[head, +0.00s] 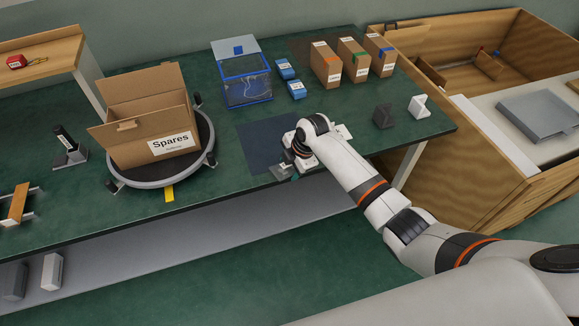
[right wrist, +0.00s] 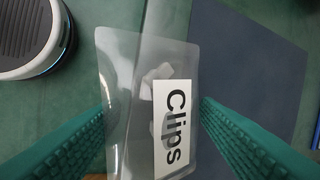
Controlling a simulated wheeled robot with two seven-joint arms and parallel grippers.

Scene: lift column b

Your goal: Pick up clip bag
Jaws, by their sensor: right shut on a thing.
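The clip bag (right wrist: 140,75) is a clear plastic bag with a white label reading "Clips" and pale pieces inside. It fills the middle of the right wrist view. My right gripper (head: 284,171) is at the front edge of the green bench, beside the dark blue mat (head: 258,148). Its green ridged fingers stand on either side of the bag in the right wrist view, shut on it. In the head view the bag is mostly hidden by the gripper. My left gripper is not in view.
A cardboard "Spares" box (head: 146,112) stands on a round turntable (head: 150,176) to the left. A clear blue-edged bin (head: 247,88), small blue boxes (head: 297,89) and several cardboard bins (head: 326,68) stand behind. Dark and white blocks (head: 383,116) stand to the right.

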